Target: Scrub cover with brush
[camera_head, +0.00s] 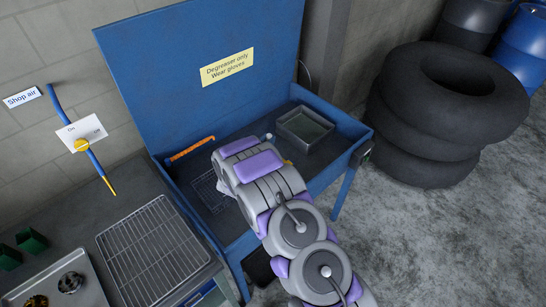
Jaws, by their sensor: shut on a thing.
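My gripper (241,158) is over the basin of the blue parts washer (338,118), seen from behind and above. Its fingertips are hidden beneath my grey and purple arm. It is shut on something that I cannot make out. A pale piece (228,207) shows at the left of my arm, low in the basin; it may be part of the cover, but most of it is hidden. A small yellow-orange bit (288,162) peeks out at the right of my gripper; I cannot tell whether it belongs to the brush.
An orange segmented piece (191,148) lies along the washer's back left. A grey tray (304,126) is at the basin's right. A wire rack (152,250) and a metal tray with parts (92,289) lie on the left bench. Stacked tires (425,115) stand right; floor between is clear.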

